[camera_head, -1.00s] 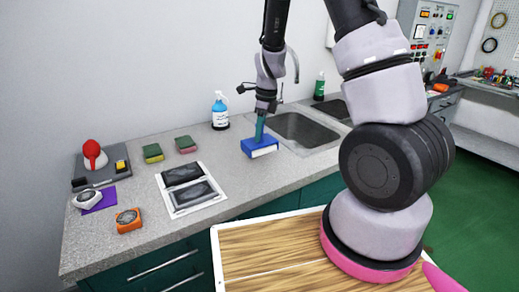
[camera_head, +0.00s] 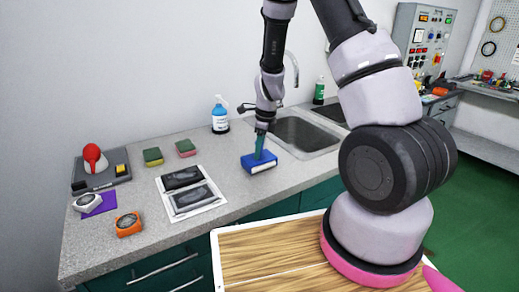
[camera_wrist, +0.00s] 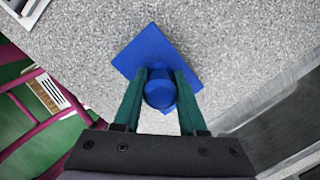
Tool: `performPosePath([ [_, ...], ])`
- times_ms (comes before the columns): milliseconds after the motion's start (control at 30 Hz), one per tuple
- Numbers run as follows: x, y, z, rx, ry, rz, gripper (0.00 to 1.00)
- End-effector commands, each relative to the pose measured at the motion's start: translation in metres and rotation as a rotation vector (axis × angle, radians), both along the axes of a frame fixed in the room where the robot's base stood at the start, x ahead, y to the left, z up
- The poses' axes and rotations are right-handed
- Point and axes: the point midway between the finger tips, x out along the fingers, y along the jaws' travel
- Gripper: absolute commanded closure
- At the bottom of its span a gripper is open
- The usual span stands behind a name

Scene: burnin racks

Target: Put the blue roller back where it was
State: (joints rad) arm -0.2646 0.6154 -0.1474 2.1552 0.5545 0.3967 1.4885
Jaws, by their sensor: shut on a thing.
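The blue roller (camera_head: 259,163) looks like a flat blue block with a white front strip and a round blue grip on top. It is near the sink's left front corner. My gripper (camera_head: 261,146) comes down onto it from above. In the wrist view, its two green fingers (camera_wrist: 160,98) are closed on either side of the round grip of the blue roller (camera_wrist: 155,52). The square base spreads out beyond the fingers. I cannot tell whether the base touches the counter or hangs just above it.
The sink (camera_head: 300,131) is right of the roller. Counter between roller and tray is clear.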

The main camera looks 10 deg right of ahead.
Motion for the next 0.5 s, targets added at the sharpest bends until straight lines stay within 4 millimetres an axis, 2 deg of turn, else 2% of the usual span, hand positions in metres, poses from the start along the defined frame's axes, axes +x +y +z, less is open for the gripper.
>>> performPosePath([
  [33, -0.0044, -0.0009, -0.0064, -0.003, 0.012, 0.001, 1.0],
  [200, -0.0065, -0.0012, -0.0104, -0.005, 0.017, 0.002, 1.0],
  [233, -0.007, -0.0013, -0.0108, -0.005, 0.018, 0.002, 0.46],
  [267, -0.0073, -0.0013, -0.0108, -0.005, 0.018, 0.002, 0.35],
  [300, -0.0074, -0.0013, -0.0109, -0.005, 0.019, 0.002, 0.3],
  [500, -0.0075, -0.0009, -0.0074, -0.005, 0.019, 0.002, 0.3],
])
